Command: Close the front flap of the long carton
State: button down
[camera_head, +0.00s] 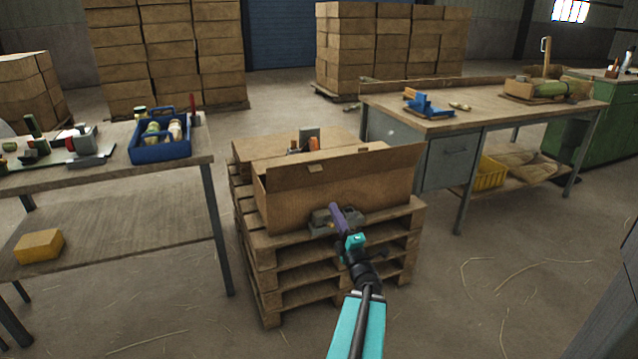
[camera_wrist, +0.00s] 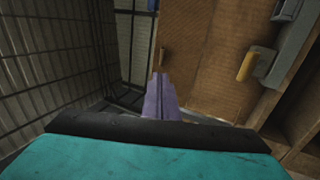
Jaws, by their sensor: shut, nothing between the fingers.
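The long brown carton (camera_head: 290,211) stands on a stack of wooden pallets, with its near long side toward me. I cannot tell for sure which panel is the front flap. My gripper (camera_head: 336,208), with purple fingers, is shut and empty in front of the carton's near side. I cannot tell whether it touches. In the wrist view the shut fingers (camera_wrist: 160,98) point along a brown cardboard surface (camera_wrist: 195,60).
A grey item and an orange item (camera_head: 314,145) sit behind the carton. A bench with a blue tote (camera_head: 162,150) stands left, and a workbench with a blue vise (camera_head: 428,106) right. The pallets (camera_head: 290,264) jut out below my gripper.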

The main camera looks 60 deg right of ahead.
aim_at(316, 172)
jog(key=shift+w+d+b, duration=0.15)
jog(key=shift+w+b, duration=0.15)
jog(key=shift+b, duration=0.65)
jog(key=b+x, duration=0.1)
jog(key=b, duration=0.4)
jog(key=shift+w+d+r, duration=0.1)
jog(key=shift+w+d, duration=0.15)
jog(key=shift+w, duration=0.1)
jog(key=shift+b+x, duration=0.85)
jog(key=shift+x, duration=4.9)
jog(key=shift+s+r, duration=0.1)
